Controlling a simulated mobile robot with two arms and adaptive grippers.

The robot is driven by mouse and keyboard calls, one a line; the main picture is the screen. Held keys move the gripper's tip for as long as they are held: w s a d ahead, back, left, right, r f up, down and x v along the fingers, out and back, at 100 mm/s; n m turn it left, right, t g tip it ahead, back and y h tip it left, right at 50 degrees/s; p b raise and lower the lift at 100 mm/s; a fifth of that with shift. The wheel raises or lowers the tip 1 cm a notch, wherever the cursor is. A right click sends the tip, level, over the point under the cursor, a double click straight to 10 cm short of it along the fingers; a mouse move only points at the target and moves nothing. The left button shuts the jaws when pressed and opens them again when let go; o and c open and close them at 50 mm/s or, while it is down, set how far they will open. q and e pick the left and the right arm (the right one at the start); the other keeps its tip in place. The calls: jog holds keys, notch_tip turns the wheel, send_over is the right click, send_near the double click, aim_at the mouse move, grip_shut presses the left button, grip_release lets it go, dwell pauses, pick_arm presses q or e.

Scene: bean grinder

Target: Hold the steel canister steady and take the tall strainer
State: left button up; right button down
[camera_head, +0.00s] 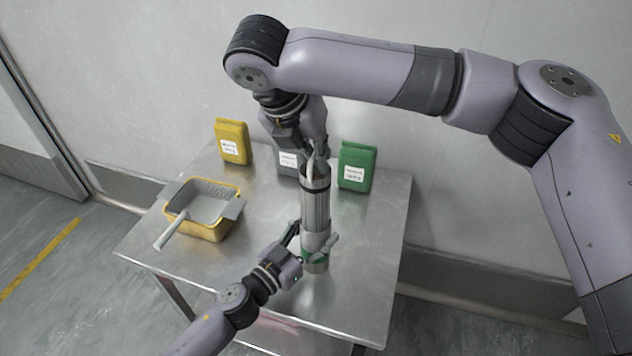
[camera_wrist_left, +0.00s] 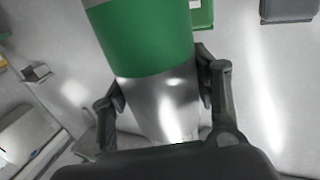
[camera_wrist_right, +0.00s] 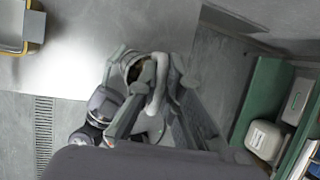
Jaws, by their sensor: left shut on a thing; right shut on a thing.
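The steel canister (camera_head: 316,265) with a green band stands upright near the table's front right. The green band and bare steel also show in the left wrist view (camera_wrist_left: 150,45). My left gripper (camera_head: 299,247) is shut around the canister's side, a finger on each side. The tall strainer (camera_head: 316,208), a ribbed grey cylinder, stands upright in line above the canister. Whether its lower end is still inside is unclear. My right gripper (camera_head: 314,155) points down from above and is shut on the strainer's top; the pale loop at its top (camera_wrist_right: 158,85) shows between the fingers.
A yellow tub (camera_head: 208,230) with a grey mesh basket (camera_head: 208,203) and handle sits at the table's left. A yellow bag (camera_head: 232,142), a grey bag (camera_head: 288,163) and a green bag (camera_head: 356,167) stand at the back. The steel table (camera_head: 375,235) is bare at right.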

notch_tip(320, 180, up, 5)
jog(key=shift+f, duration=0.1)
pick_arm(q)
jog(key=o, duration=1.4)
jog(key=shift+a, duration=0.1)
